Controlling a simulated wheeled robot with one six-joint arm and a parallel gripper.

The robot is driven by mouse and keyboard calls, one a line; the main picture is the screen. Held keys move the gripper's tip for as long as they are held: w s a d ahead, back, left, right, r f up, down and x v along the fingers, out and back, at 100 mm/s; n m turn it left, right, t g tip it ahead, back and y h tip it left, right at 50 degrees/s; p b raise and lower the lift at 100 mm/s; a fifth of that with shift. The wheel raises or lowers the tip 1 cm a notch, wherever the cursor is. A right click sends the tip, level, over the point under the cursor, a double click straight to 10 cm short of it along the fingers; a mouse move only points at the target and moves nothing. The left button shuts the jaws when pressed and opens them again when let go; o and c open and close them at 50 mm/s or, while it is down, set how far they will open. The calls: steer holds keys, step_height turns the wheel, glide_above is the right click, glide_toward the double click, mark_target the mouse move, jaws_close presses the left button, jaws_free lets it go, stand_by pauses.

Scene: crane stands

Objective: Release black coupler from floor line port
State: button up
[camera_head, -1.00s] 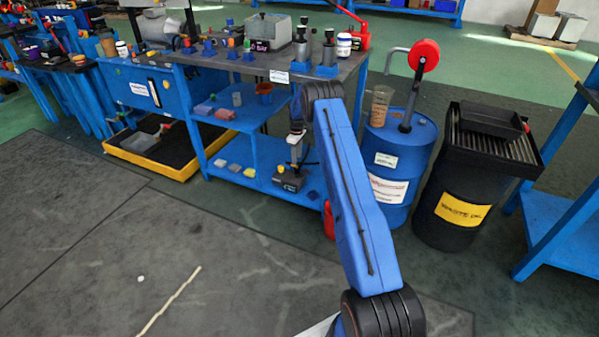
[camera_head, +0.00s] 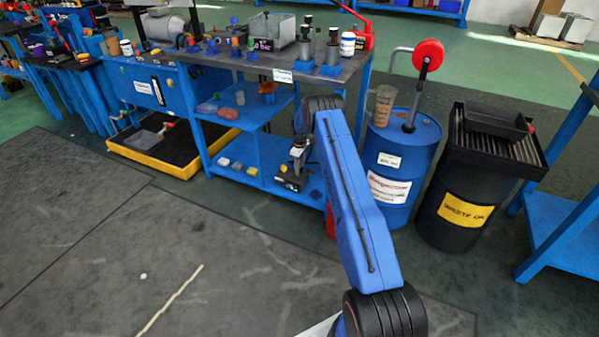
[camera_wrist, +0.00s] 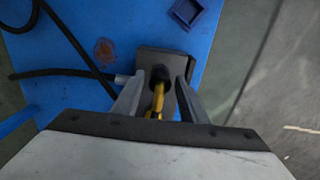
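The floor line port appears as a dark block (camera_wrist: 180,61) on the blue lower shelf in the wrist view, with a grey fitting at its left side. The black coupler (camera_wrist: 160,73) seems to be the round black piece on this block, with a yellow part (camera_wrist: 157,98) below it in the picture. My gripper (camera_wrist: 160,82) is open, with one finger on each side of the coupler and visible gaps. In the head view the block (camera_head: 290,182) stands on the lower shelf, below my gripper; the fingertips are too small to tell there.
Black hose (camera_wrist: 65,72) runs across the left of the shelf. A dark blue square piece (camera_wrist: 187,13) and a reddish round spot (camera_wrist: 104,50) lie near the block. In the head view, a blue barrel (camera_head: 400,165) and a waste oil drum (camera_head: 450,180) stand right of the bench.

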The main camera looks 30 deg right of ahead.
steer(key=shift+c, duration=0.6)
steer(key=c, duration=0.9)
steer(key=shift+o, duration=0.2)
steer(key=shift+r, duration=0.15)
steer(key=shift+r, duration=2.35)
